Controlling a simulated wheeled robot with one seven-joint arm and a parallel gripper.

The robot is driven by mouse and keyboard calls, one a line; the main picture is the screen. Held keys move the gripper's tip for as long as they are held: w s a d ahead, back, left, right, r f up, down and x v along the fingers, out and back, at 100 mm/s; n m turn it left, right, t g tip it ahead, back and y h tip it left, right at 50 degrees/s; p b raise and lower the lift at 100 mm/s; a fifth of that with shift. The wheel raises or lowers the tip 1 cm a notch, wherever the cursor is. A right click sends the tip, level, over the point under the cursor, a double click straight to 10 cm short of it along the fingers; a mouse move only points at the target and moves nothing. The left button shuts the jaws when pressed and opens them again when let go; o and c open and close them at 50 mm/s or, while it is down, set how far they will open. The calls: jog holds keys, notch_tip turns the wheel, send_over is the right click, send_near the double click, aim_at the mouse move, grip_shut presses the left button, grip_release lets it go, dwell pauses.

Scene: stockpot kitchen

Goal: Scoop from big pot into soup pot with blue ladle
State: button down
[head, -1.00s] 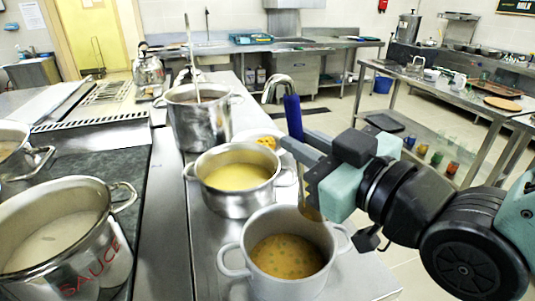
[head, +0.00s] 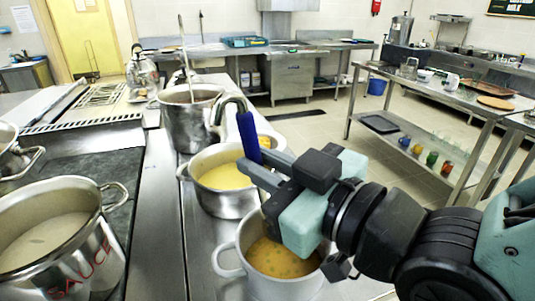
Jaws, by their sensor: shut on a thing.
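My gripper (head: 257,172) is shut on the blue ladle (head: 249,138), whose blue handle stands nearly upright with its metal hook on top. The ladle's lower end is hidden behind my gripper and the pots. My gripper is above the right side of a steel pot of yellow soup (head: 212,203) and the back of a pale pot of orange-yellow soup (head: 229,261). A taller steel pot (head: 187,128) with a long metal utensil in it stands further back. A large pot marked SAUCE (head: 88,262) is at the left. Which are the big pot and soup pot is unclear.
Another steel pot (head: 12,165) is cut off at the left edge. A kettle (head: 141,72) stands at the back left. A steel shelf table (head: 440,99) with jars below is at the right. Open floor lies between the counters.

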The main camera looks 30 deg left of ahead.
jog(key=w+d+r+m+p, duration=0.1)
jog(key=w+d+m+p, duration=0.1)
jog(key=w+m+p, duration=0.45)
jog(key=w+d+r+m+p, duration=0.1)
jog(key=w+r+m+p, duration=0.15)
jog(key=w+p, duration=0.55)
jog(key=w+d+f+m+b, duration=0.2)
jog(key=w+d+f+m, duration=0.1)
jog(key=w+f+m, duration=0.8)
jog(key=shift+w+d+f+m+b, duration=0.25)
jog(key=shift+f+m, duration=0.65)
jog(key=shift+f, duration=0.75)
dwell(2.5)
